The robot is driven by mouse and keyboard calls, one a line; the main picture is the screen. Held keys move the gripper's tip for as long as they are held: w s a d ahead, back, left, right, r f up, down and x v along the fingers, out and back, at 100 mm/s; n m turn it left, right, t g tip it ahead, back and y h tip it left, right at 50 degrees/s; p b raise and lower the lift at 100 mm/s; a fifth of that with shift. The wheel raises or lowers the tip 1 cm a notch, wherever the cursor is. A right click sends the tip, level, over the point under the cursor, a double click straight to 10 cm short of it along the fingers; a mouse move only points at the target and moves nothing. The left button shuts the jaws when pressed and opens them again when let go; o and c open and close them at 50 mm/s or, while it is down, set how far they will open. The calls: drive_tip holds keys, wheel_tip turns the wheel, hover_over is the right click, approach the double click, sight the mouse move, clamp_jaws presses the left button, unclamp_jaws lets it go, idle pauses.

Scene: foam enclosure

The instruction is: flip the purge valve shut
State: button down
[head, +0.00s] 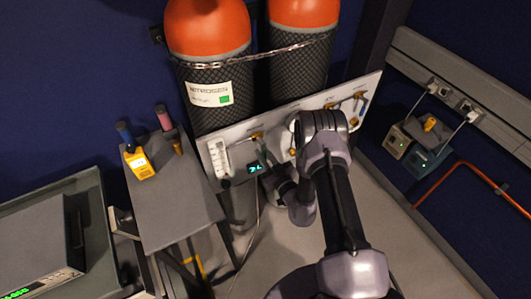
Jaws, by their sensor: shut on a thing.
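A pale valve panel (238,131) stands in front of two gas cylinders. Brass valve fittings show along it, one at the left (257,136) and others toward the right, where a blue lever (362,106) hangs down. I cannot tell which is the purge valve, and no label is readable. My arm reaches over the panel's middle and hides part of it. My gripper (277,176) is dark and partly hidden, low at the panel's front, right of the small lit display (255,168). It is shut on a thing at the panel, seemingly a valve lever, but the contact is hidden.
Orange-topped cylinders (207,28) stand behind the panel, held by a chain. A grey side table (175,205) at left bears a yellow handheld meter (139,163). Small boxes (428,153) sit at right near an orange pipe (480,176). A cable hangs below the display.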

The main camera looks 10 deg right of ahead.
drive_tip(key=shift+a, duration=0.15)
idle(0.4)
drive_tip(key=c, duration=1.4)
unclamp_jaws()
drive_tip(key=shift+o, duration=0.2)
